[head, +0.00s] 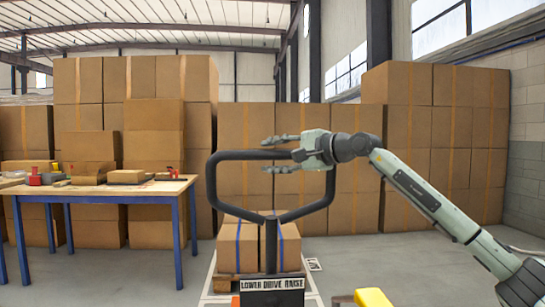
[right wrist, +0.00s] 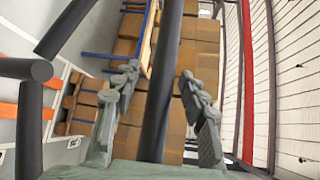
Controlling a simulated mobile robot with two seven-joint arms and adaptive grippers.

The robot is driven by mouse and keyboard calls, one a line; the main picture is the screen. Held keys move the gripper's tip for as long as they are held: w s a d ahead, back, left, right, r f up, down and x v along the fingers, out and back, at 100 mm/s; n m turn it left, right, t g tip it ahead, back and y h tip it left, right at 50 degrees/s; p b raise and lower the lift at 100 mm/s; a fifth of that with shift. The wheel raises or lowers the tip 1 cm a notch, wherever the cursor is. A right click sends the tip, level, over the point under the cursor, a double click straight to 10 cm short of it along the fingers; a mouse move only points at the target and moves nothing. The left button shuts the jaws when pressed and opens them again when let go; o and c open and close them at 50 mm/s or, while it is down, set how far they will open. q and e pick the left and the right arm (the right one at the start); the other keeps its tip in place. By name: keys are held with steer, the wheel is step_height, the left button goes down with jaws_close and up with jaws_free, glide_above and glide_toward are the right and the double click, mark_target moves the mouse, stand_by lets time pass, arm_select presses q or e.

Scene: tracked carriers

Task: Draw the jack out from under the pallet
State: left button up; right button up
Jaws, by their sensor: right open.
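The jack's black loop handle (head: 215,190) stands upright in front of me in the head view. A plate reading "LOWER DRIVE RAISE" (head: 272,284) is at its foot. Behind it, a wooden pallet (head: 223,283) carries cardboard boxes with blue straps (head: 238,245). The jack's forks are hidden. My right gripper (head: 268,155) is at the top right of the handle, with fingers above and below the top bar. In the right wrist view, the dark bar (right wrist: 163,90) runs between the open fingers (right wrist: 160,70), with gaps beside it. My left gripper is out of view.
A table with blue legs (head: 179,235) and small items on it stands at the left. Tall stacks of cardboard boxes (head: 245,125) line the back. White floor markings (head: 207,290) run beside the pallet.

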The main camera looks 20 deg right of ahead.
steer(key=v, duration=1.2)
